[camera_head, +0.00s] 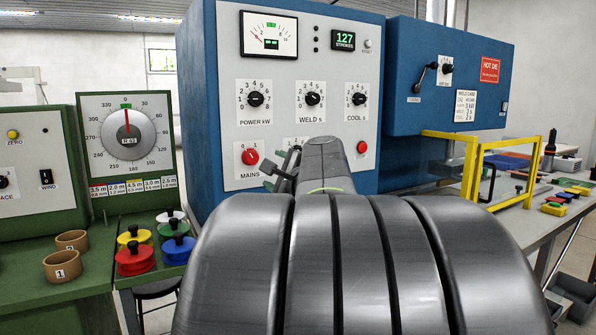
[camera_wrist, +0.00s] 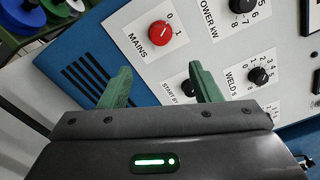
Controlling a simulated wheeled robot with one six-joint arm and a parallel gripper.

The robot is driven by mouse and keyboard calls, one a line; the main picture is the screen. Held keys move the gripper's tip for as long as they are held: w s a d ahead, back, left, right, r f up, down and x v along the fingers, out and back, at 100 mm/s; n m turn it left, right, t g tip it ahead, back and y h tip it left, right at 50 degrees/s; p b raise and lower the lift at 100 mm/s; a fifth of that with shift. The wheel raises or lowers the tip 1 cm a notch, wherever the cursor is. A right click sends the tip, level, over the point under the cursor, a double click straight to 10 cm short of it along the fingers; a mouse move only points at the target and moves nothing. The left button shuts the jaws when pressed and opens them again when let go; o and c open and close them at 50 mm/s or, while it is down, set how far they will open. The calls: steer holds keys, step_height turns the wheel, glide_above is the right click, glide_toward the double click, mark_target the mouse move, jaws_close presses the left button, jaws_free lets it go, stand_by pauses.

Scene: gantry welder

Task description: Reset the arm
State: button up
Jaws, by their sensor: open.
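My gripper (camera_wrist: 160,88) is open and empty in the wrist view, its two green fingers apart in front of the blue welder cabinet's panel. The red MAINS knob (camera_wrist: 160,34) shows beyond the gap between the fingers, apart from them. In the head view my arm fills the lower middle and reaches towards the panel (camera_head: 310,60). My gripper (camera_head: 280,170) is partly hidden there, just right of the red MAINS knob (camera_head: 250,157). A lower control labelled START BY is partly covered by the right finger in the wrist view.
The green machine (camera_head: 40,190) with a large dial (camera_head: 128,135) stands at the left. A yellow frame (camera_head: 475,165) and a table with small parts stand at the right.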

mark_target(254, 159)
steer(key=shift+w+a, duration=0.1)
steer(key=p+x, duration=0.1)
steer(key=x, duration=1.2)
steer(key=shift+w+a+p, duration=0.2)
steer(key=shift+w+p, duration=0.05)
steer(key=shift+p, duration=0.1)
